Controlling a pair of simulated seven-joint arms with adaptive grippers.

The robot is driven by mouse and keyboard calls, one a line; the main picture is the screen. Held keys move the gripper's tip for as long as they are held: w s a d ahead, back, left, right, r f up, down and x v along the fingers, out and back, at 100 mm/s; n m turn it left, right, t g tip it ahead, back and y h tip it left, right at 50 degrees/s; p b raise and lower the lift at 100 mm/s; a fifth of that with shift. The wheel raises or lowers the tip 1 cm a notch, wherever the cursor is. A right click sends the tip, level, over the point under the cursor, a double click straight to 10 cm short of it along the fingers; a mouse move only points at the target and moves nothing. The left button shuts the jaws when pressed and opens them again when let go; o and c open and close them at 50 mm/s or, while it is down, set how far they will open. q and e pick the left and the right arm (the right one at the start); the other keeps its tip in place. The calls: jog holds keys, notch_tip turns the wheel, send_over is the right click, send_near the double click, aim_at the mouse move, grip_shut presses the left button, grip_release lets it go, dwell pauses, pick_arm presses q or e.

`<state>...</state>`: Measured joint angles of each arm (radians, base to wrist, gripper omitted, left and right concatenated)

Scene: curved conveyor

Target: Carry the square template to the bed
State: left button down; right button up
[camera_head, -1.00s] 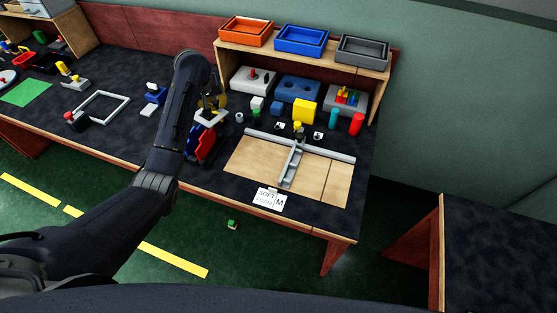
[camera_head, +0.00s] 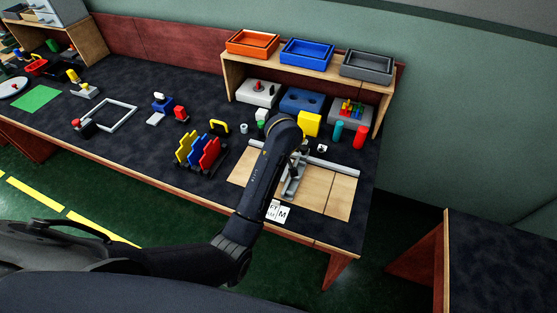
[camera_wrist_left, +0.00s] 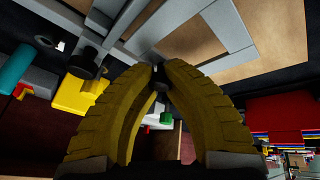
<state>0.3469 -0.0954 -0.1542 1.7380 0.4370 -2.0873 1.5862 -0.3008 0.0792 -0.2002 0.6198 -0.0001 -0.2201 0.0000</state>
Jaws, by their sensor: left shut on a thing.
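The bed (camera_head: 330,190) is a pale wooden board with a grey crossbar and a grey sliding arm (camera_head: 290,184) on it. My left gripper (camera_wrist_left: 158,72) is over the bed, its yellow fingers shut on a small dark piece at their tips. Most of that piece is hidden, and I cannot tell whether it belongs to a template. In the head view my own arm hides the fingers. A pale grey square frame (camera_head: 128,116) lies flat on the bench at the left. A rack (camera_head: 205,165) holds yellow, blue and red plates. My right gripper is not in view.
A yellow block (camera_head: 310,123), a teal cylinder (camera_head: 337,133) and a red cylinder (camera_head: 360,137) stand behind the bed. A shelf (camera_head: 306,68) carries orange, blue and grey trays. A white card (camera_head: 282,214) lies at the bed's front edge.

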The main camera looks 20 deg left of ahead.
pick_arm(q)
jog(key=shift+f, duration=1.7)
jog(key=shift+f, duration=0.15)
jog(key=c, duration=1.5)
grip_release()
jog(key=shift+v, duration=2.9)
jog(key=shift+a, duration=0.1)
